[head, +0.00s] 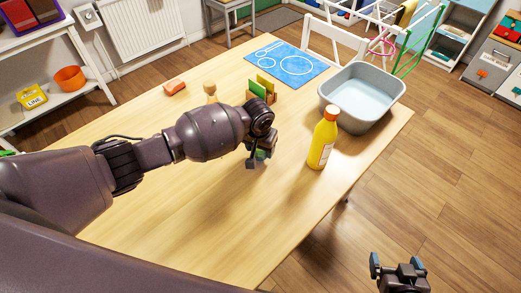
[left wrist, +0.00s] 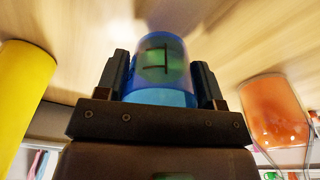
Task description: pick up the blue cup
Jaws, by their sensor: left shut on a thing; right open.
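The blue cup (left wrist: 152,75), see-through with something green showing through it and a dark mark, stands between the two fingers of my left gripper (left wrist: 162,85) in the left wrist view. The fingers are shut on its sides. In the head view my left gripper (head: 259,158) is low over the middle of the wooden table (head: 190,225); its arm and hand hide most or all of the cup there. I cannot tell whether the cup touches the table. My right gripper (head: 398,268) is open and empty at the bottom right, in front of the floor.
A yellow bottle (head: 322,145) stands right of my left gripper, with a grey basin (head: 362,98) behind it. A card holder (head: 262,92), a wooden peg-shaped thing (head: 210,90), a red block (head: 174,87) and a blue mat (head: 287,62) are farther back. The near table is clear.

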